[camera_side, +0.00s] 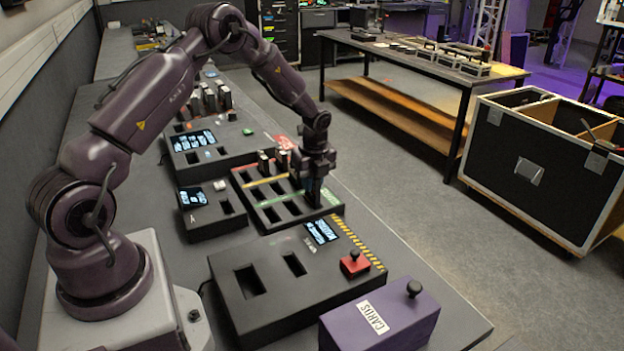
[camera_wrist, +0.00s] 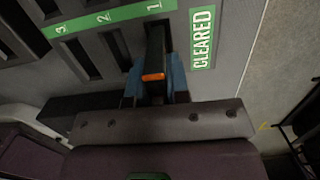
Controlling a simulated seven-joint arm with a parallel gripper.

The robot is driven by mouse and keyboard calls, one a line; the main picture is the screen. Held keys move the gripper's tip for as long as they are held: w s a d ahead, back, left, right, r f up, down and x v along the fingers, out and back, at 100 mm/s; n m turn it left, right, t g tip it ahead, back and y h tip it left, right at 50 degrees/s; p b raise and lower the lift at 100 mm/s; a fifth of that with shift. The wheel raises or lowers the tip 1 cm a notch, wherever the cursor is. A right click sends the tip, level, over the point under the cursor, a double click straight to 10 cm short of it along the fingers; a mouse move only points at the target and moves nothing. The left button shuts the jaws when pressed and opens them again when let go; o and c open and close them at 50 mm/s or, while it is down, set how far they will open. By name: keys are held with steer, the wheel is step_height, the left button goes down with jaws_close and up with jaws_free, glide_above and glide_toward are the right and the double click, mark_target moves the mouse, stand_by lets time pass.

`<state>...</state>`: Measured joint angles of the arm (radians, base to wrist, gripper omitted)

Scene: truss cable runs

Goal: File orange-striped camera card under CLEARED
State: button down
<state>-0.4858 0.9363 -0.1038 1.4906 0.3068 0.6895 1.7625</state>
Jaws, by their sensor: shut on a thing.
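My gripper (camera_side: 315,186) is over the green-strip row of the dark sorting tray (camera_side: 283,226). In the wrist view its blue fingers (camera_wrist: 155,88) are shut on a dark card with an orange stripe (camera_wrist: 153,77). The card is lined up with the slot marked 1, beside the green CLEARED label (camera_wrist: 202,38), and its far end seems to be at or in that slot. How deep it sits I cannot tell. Slots 2 (camera_wrist: 119,48) and 3 (camera_wrist: 78,60) look empty. In the side view the fingers mostly hide the card.
A small screen unit (camera_side: 207,212) is left of the tray, and a larger console (camera_side: 207,147) is behind.

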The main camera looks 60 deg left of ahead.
steer(key=shift+f, duration=1.15)
stand_by(1.5)
steer(key=c, duration=0.7)
jaws_free()
steer(key=shift+r, duration=3.75)
